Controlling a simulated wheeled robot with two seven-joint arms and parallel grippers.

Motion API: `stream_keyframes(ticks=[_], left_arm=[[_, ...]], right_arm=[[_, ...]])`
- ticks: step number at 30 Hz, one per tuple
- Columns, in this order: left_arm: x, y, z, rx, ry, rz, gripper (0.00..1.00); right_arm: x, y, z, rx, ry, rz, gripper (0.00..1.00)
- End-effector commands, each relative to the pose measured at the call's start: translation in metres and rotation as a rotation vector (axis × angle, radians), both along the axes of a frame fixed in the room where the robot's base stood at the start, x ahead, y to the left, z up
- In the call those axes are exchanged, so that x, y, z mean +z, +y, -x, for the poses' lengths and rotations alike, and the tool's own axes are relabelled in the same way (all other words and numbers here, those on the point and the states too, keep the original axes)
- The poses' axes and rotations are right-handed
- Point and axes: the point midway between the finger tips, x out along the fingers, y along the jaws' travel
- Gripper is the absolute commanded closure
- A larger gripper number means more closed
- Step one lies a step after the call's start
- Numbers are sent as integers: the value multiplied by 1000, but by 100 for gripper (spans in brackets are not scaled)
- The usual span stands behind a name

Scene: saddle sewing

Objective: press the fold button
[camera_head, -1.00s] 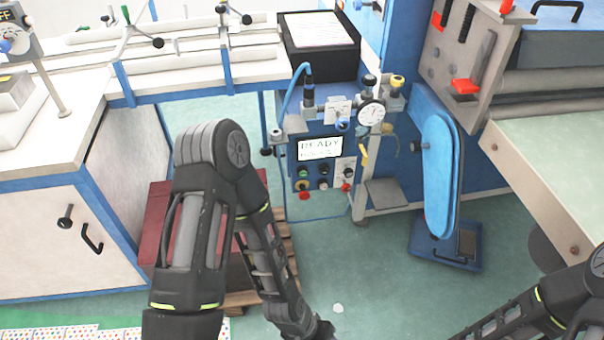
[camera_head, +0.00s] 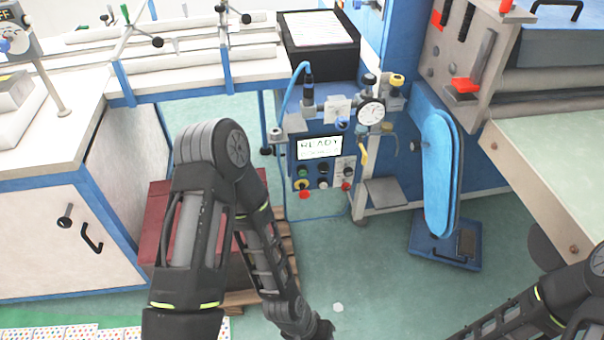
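A blue control box stands at the middle of the head view, with a lit display (camera_head: 319,147) whose large line reads READY. Below the display are several small round buttons, among them a green one (camera_head: 302,171), a black one (camera_head: 323,169) and red ones (camera_head: 304,194). Their labels are too small to read, so I cannot tell which is the fold button. My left arm comes down in front, left of the panel, and its gripper end is cut off at the bottom edge. My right arm shows at the lower right; its gripper is out of frame. Neither arm touches the panel.
A dial gauge (camera_head: 371,112) and fittings sit above the panel's right side. A blue padded pedal-like board (camera_head: 438,175) stands to the right. A white cabinet (camera_head: 60,240) is at left, a dark red box (camera_head: 155,215) on a pallet beside it. Green floor is open in front.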

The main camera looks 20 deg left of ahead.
Motion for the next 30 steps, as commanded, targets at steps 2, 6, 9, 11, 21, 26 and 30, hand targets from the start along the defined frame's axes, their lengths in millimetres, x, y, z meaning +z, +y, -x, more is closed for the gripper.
stream_keyframes(ticks=[2, 6, 9, 11, 21, 26, 30], left_arm=[[0, 0, 0, 0, 0, 0, 68], [0, 0, 0, 0, 0, 0, 80], [0, 0, 0, 0, 0, 0, 88], [0, 0, 0, 0, 0, 0, 93], [0, 0, 0, 0, 0, 0, 100], [0, 0, 0, 0, 0, 0, 100], [0, 0, 0, 0, 0, 0, 100]], right_arm=[[0, 0, 0, 0, 0, 0, 46], [0, 0, 0, 0, 0, 0, 46], [0, 0, 0, 0, 0, 0, 46], [0, 0, 0, 0, 0, 0, 46], [0, 0, 0, 0, 0, 0, 46], [0, 0, 0, 0, 0, 0, 46], [0, 0, 0, 0, 0, 0, 46]])
